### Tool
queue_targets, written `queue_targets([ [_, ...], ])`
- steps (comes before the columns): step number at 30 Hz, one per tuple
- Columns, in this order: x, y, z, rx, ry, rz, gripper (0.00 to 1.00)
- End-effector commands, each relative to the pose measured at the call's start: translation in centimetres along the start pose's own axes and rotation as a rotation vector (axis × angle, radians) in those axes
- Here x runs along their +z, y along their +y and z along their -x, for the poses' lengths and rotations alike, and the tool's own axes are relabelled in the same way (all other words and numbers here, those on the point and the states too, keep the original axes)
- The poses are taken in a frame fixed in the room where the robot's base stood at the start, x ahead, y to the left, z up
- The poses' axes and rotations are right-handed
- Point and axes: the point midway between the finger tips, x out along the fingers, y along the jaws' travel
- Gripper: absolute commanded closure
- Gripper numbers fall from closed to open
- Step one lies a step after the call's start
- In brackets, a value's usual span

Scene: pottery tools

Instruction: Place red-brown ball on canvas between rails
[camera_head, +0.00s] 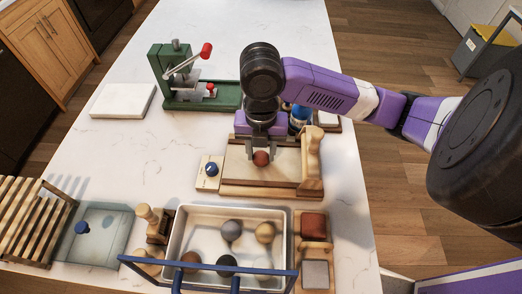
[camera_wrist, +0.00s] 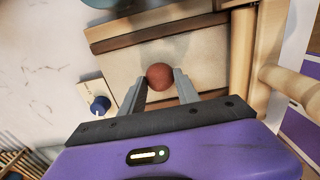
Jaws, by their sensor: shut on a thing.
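My gripper (camera_head: 261,152) is over the canvas board and shut on the red-brown ball (camera_head: 261,158). In the wrist view the ball (camera_wrist: 160,76) sits between the fingertips of my gripper (camera_wrist: 160,82). The pale canvas (camera_head: 285,168) lies between wooden rails (camera_head: 262,190) at the front and back. The ball is above or at the canvas between the rails; I cannot tell whether it touches. The canvas also shows in the wrist view (camera_wrist: 205,62).
A wooden roller (camera_head: 314,150) stands at the board's right end. A small block with a blue knob (camera_head: 211,169) sits left of the board. In front is a white tray (camera_head: 175,240) with several balls and a blue bar across it. A green press (camera_head: 215,95) stands behind.

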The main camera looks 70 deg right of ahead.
Motion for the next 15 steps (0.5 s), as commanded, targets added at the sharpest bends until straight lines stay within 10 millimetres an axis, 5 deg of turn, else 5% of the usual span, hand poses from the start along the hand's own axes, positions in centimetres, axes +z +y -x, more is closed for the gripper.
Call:
queue_targets([
  [4,0.00,0.00,-0.10,0.000,0.000,0.000,1.00],
  [5,-0.01,0.01,-0.17,0.000,0.000,0.000,0.60],
  [8,-0.01,0.01,-0.18,0.000,0.000,0.000,0.40],
  [15,0.00,0.01,-0.16,0.000,0.000,0.000,0.40],
])
